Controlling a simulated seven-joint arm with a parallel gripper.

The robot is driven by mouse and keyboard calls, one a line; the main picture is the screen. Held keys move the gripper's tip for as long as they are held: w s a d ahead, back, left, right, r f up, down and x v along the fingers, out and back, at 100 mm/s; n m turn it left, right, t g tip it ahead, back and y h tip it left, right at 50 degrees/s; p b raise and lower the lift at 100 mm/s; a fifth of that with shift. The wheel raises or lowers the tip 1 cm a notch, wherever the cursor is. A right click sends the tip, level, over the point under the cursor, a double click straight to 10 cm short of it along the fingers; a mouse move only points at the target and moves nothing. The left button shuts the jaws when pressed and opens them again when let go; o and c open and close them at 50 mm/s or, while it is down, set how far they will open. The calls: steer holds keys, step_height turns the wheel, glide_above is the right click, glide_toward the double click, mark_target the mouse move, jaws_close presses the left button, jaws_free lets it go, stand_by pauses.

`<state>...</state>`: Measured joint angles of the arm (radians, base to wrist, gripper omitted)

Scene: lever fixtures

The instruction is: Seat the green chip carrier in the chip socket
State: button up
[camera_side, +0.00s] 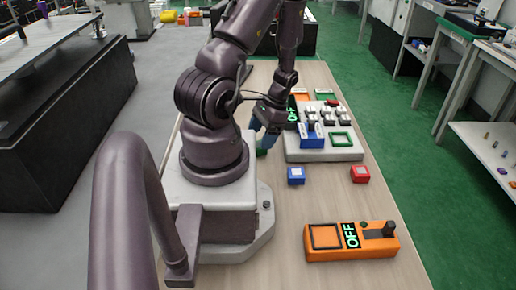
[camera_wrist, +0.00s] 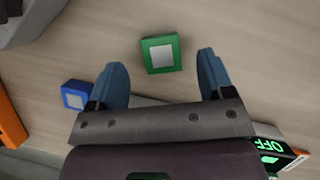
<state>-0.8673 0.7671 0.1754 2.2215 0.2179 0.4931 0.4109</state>
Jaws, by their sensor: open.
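The green chip carrier (camera_wrist: 161,54), a square block with a pale top, lies on the table in the wrist view. In the side view, a green part of it (camera_side: 262,152) shows just below my gripper (camera_side: 267,138), mostly hidden by my arm. My gripper (camera_wrist: 162,60) is open, with blue fingers on either side of the carrier in the picture; I cannot see contact. A grey fixture board (camera_side: 305,156) stands to the right, with a green square frame (camera_side: 341,139), a blue part (camera_side: 312,135) and several levers. I cannot tell for sure which part is the chip socket.
A blue block (camera_side: 296,176) and a red block (camera_side: 360,174) lie in front of the board. The blue one also shows in the wrist view (camera_wrist: 76,95). An orange lever box (camera_side: 375,247) reading OFF stands nearer. Bare table lies between it and the blocks.

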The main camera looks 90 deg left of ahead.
steer(key=x, duration=0.3)
steer(key=shift+s+f, duration=0.25)
steer(key=shift+f, duration=0.05)
steer(key=c, duration=1.1)
steer(key=shift+o, duration=0.2)
steer(key=shift+r, duration=0.15)
